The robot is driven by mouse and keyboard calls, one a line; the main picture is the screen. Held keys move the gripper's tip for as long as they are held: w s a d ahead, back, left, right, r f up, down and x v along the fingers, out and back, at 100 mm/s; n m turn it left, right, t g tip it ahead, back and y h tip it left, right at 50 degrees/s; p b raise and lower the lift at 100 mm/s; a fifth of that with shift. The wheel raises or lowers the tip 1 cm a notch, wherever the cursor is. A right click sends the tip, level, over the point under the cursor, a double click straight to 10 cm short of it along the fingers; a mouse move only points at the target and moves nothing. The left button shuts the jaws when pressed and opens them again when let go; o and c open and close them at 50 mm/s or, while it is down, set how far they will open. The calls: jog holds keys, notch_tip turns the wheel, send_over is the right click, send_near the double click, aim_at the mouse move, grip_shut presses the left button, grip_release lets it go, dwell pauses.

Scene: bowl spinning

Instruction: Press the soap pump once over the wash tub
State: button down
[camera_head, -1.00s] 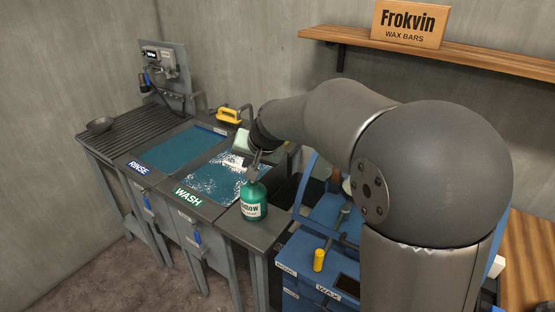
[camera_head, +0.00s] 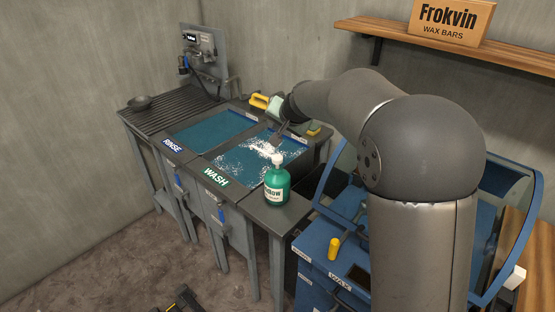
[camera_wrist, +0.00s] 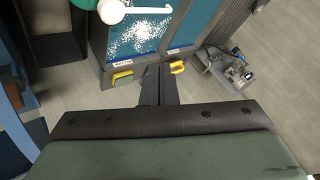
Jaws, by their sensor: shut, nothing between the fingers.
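The green soap bottle (camera_head: 277,187) stands upright on the grey bench at the right front corner of the wash tub (camera_head: 229,171). Its white pump head (camera_head: 277,158) is in plain view and points over the tub. White foam (camera_head: 258,146) lies on the tub's water. My gripper (camera_head: 282,137) is shut and empty, above and behind the pump, apart from it. In the wrist view, my closed fingers (camera_wrist: 159,72) point towards the benches. The white pump head (camera_wrist: 112,11) and part of the green bottle (camera_wrist: 83,3) show at the top left.
A yellow-handled brush (camera_head: 259,101) sits at the back edge. A blue wax station (camera_head: 318,262) stands at the right.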

aim_at(276, 156)
notch_tip(276, 156, down, 8)
jog(key=b, duration=0.5)
jog(key=shift+r+b, duration=0.2)
jog(key=shift+b, duration=0.15)
jog(key=shift+f, duration=0.1)
dwell(1.3)
jog(key=shift+f+b, duration=0.3)
jog(key=shift+b, duration=0.15)
jog(key=shift+f+b, duration=0.85)
jog(key=shift+f, duration=0.15)
dwell(0.7)
jog(key=shift+r, duration=0.15)
jog(key=shift+r+p, duration=1)
jog(key=shift+r, duration=0.2)
jog(key=shift+r+p, duration=1.95)
jog(key=shift+r, duration=0.65)
